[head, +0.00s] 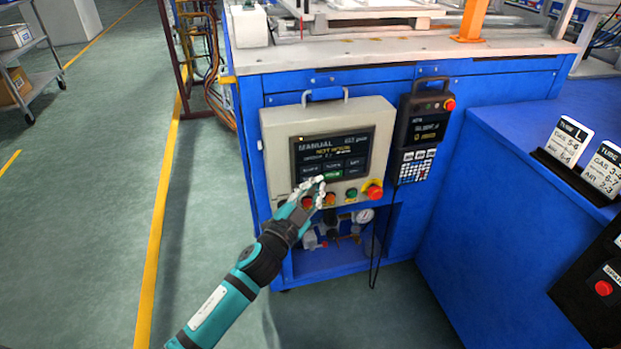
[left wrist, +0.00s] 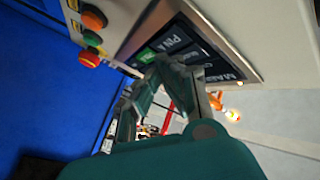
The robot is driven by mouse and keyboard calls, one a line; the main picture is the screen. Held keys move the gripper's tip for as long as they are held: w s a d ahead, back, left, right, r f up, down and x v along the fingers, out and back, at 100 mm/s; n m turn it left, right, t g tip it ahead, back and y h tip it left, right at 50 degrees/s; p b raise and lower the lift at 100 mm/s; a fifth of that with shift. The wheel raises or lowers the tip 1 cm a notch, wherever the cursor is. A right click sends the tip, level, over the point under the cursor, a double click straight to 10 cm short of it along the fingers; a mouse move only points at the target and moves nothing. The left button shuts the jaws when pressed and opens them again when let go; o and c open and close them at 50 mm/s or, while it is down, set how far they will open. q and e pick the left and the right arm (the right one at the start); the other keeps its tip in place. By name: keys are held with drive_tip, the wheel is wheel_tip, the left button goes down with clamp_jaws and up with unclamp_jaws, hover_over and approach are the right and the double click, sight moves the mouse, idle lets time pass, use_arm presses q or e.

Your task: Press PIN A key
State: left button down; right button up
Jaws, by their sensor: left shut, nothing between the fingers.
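The control panel (head: 278,130) is a beige box with a dark screen (head: 335,145) headed MANUAL. Rows of keys fill the screen's lower part, one of them green (head: 334,175). Their small labels are blurred in the head view. In the left wrist view a dark key marked PIN A (left wrist: 179,42) shows beside the green key (left wrist: 147,55). My left gripper (head: 314,186) is shut and empty, with its fingertips at the screen's lower edge. It also shows in the left wrist view (left wrist: 172,76), close to the keys; I cannot tell whether it touches. My right gripper is out of view.
Below the screen are coloured buttons, with a red emergency stop (head: 374,191) at the right end. A handheld pendant (head: 420,130) hangs right of the panel. A blue bench (head: 500,210) with label cards stands at right.

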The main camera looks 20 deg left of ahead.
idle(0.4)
use_arm(q)
drive_tip(key=shift+w+a, duration=0.2)
drive_tip(key=shift+w, duration=0.1)
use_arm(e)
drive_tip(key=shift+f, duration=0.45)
use_arm(q)
drive_tip(key=shift+w, duration=0.1)
